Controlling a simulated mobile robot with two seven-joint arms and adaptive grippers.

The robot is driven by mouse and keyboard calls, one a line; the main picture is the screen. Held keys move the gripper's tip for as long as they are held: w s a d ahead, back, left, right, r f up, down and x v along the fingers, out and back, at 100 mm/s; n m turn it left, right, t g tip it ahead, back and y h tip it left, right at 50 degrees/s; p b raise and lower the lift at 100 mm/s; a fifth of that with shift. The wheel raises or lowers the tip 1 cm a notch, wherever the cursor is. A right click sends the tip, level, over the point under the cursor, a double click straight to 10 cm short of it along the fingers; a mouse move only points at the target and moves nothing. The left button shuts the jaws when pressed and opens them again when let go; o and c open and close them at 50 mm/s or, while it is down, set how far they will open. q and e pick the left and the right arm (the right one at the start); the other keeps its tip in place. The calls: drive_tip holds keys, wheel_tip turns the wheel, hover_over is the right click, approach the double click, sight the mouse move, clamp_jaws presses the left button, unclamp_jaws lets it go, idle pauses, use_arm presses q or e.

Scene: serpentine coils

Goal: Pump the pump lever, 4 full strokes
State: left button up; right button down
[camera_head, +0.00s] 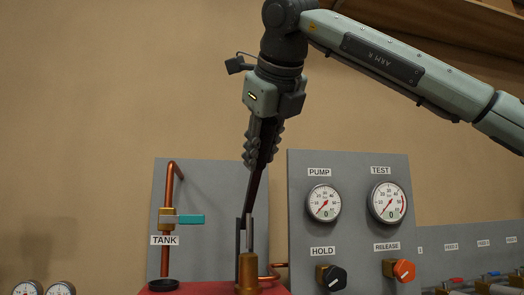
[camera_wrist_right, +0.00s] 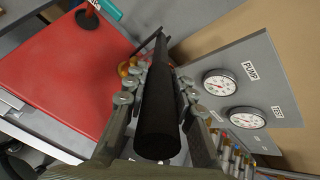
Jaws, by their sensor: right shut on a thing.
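The pump lever (camera_head: 254,189) is a dark rod that stands nearly upright, its top leaning slightly right, above the brass pump body (camera_head: 248,273). My right gripper (camera_head: 258,157) comes down from above and is shut around the upper part of the lever. In the right wrist view the lever's thick black grip (camera_wrist_right: 158,115) lies between the fingers. The pump gauge (camera_head: 323,203) has a red needle pointing to the lower left. My left gripper is not in view.
The red tank top (camera_wrist_right: 65,75) lies beside the pump. A grey panel (camera_head: 350,250) on the right carries the test gauge (camera_head: 388,203), the black hold knob (camera_head: 334,278) and the orange release knob (camera_head: 404,270). A teal-handled tap (camera_head: 190,219) stands at left.

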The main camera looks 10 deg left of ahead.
drive_tip(key=shift+d+r, duration=0.1)
drive_tip(key=shift+r, duration=0.35)
drive_tip(key=c, duration=1.6)
unclamp_jaws()
drive_tip(key=shift+w, duration=0.1)
drive_tip(key=o, duration=0.3)
drive_tip(key=shift+f, duration=0.2)
drive_tip(key=shift+o, duration=0.2)
drive_tip(key=v, duration=1.2)
